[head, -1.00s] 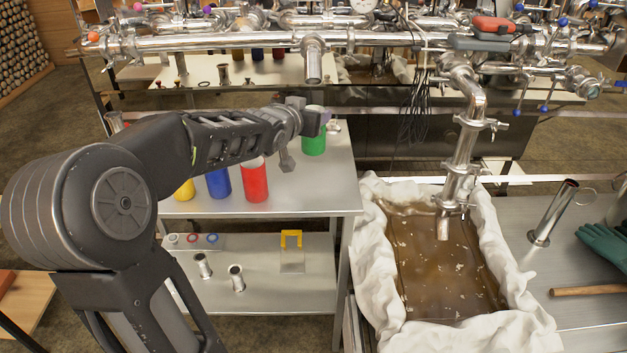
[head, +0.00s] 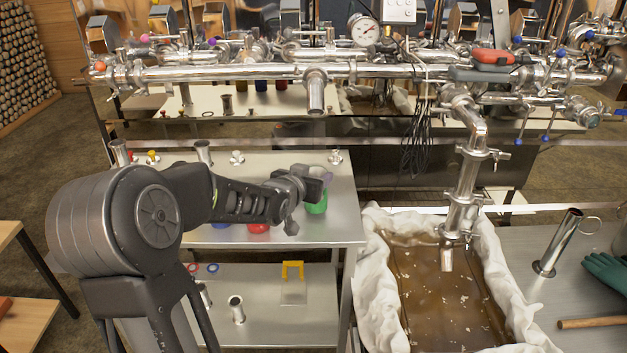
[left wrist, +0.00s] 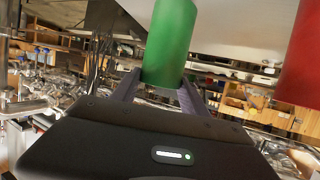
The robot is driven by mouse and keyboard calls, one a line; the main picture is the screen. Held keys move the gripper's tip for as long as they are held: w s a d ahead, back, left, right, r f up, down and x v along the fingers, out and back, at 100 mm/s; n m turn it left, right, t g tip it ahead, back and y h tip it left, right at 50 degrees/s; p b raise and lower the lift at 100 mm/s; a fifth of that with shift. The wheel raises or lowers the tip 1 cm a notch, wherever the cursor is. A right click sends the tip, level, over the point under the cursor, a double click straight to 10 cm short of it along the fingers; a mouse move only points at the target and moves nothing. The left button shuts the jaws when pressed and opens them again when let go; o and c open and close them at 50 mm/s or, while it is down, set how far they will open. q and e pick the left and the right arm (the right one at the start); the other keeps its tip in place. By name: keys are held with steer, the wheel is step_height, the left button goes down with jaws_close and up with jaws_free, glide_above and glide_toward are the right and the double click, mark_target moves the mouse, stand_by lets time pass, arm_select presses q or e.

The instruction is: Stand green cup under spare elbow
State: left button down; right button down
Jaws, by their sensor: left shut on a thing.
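The green cup (head: 317,206) is at the right part of the steel table, partly hidden behind my left gripper (head: 322,180). In the left wrist view the green cup (left wrist: 168,45) stands between the two fingers of my left gripper (left wrist: 158,88), which is shut on it. I cannot tell whether the cup touches the table. A short pipe end (head: 316,92), likely the spare elbow, points down from the long manifold, above and behind the cup. My right gripper is not in view.
Red (head: 258,229) and blue (head: 221,225) cups are mostly hidden behind my left arm; the red cup (left wrist: 300,65) also shows in the wrist view. Right of the table (head: 350,225), another elbow (head: 465,115) ends over a cloth-lined pan (head: 375,300) of brown liquid.

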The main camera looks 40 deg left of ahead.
arm_select(q)
steer(key=shift+f, duration=0.65)
steer(key=shift+f, duration=0.2)
steer(key=c, duration=0.6)
jaws_free()
steer(key=shift+r, duration=0.1)
steer(key=shift+r, duration=0.2)
steer(key=shift+s, duration=0.3)
steer(key=shift+v, duration=5.7)
